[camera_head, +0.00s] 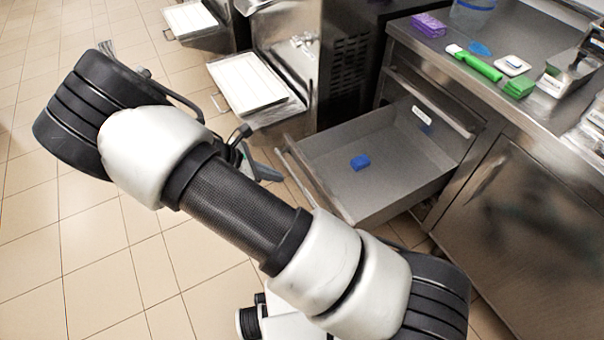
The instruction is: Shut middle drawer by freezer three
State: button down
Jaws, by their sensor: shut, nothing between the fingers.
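The open metal drawer (400,142) stands pulled out of the steel counter in the middle right of the head view. A small blue object (360,162) lies on its floor. Its bar handle (300,178) runs along the front edge, facing left. A shut drawer front (425,103) with a bar handle sits above it. My gripper (266,174) is partly hidden behind my arm, just left of the drawer's handle. It is shut and empty; I cannot tell whether it touches the handle.
The counter top (405,32) holds a purple box (429,25), a green-handled brush (478,66) and green sponges (519,87). Freezers with white trays (248,82) stand behind, left of the drawer. A cabinet door (525,225) is at right. Tiled floor (90,240) is clear at left.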

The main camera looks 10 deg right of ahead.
notch_tip(320, 180, down, 3)
jog(key=n, duration=0.1)
jog(key=b, duration=0.3)
send_over(304, 191)
jog(key=shift+n+t+h, duration=0.3)
notch_tip(304, 191, down, 7)
jog(key=shift+f, duration=0.1)
jog(key=shift+w+d, duration=0.2)
jog(key=shift+d, duration=0.2)
